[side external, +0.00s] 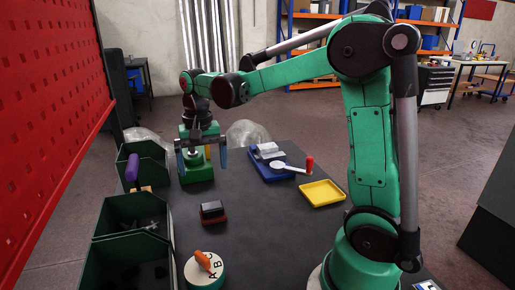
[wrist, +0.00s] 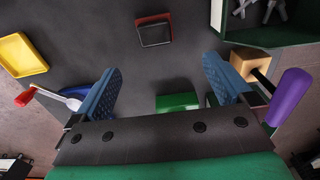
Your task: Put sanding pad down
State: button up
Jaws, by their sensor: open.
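The sanding pad appears to be the dark block with a red base (side external: 213,212), lying flat on the dark table (side external: 250,225). In the wrist view it shows as a dark square with a red edge (wrist: 153,30), beyond the fingertips. My gripper (side external: 201,160) is open and empty above the far part of the table, apart from the pad and farther back than it. Its two blue fingers stand wide apart in the wrist view (wrist: 163,70). A green block-like base (side external: 197,174) is below my gripper and shows between the fingers in the wrist view (wrist: 178,101).
Green bins (side external: 130,212) line the left edge, one holding metal parts. A blue fixture (side external: 262,166), a red-handled spoon (side external: 309,165) and a yellow tray (side external: 322,193) are right. A lettered dial (side external: 205,268) is nearest. The table's middle is clear.

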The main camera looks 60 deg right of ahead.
jog(key=s+a+n+t, duration=0.7)
jog(key=a+n, duration=0.1)
jog(key=n, duration=0.1)
jog(key=shift+s+a+r, duration=0.2)
jog(key=shift+s+r, duration=0.05)
jog(key=shift+r, duration=0.05)
jog(key=shift+c, duration=1.1)
